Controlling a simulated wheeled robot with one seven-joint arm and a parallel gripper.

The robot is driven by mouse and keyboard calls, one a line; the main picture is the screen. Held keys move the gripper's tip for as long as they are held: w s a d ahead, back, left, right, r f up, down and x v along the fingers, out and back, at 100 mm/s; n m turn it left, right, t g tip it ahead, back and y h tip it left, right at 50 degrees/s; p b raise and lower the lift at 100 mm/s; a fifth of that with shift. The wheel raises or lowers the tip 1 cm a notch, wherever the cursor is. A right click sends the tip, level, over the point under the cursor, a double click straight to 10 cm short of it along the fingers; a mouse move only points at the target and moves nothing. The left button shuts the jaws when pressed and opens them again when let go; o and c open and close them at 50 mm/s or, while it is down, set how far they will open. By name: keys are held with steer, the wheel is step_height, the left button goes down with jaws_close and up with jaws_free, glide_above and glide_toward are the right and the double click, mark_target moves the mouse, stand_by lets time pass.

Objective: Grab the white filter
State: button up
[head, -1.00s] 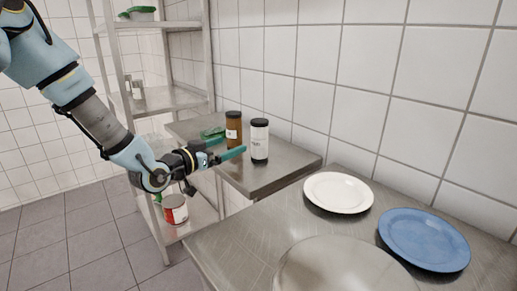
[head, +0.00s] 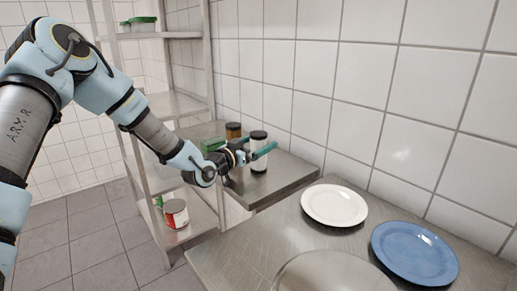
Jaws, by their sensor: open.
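The likely white filter is a white cylinder with a black lid (head: 258,165), upright on the far steel counter near the tiled wall. My gripper (head: 262,150) is open at this cylinder. One teal finger crosses in front of the cylinder's upper part and hides some of it. The other finger is hard to make out, so I cannot tell whether the cylinder is between the fingers or whether they touch it.
A brown jar with a dark lid (head: 233,131) and a green item (head: 212,145) stand close by on the far counter (head: 285,178). The near counter holds a white plate (head: 334,205) and a blue plate (head: 415,252). A steel shelf (head: 172,104) with a can (head: 176,214) stands left.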

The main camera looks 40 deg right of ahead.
steer(key=shift+d, duration=0.1)
steer(key=shift+c, duration=0.2)
steer(key=c, duration=1.5)
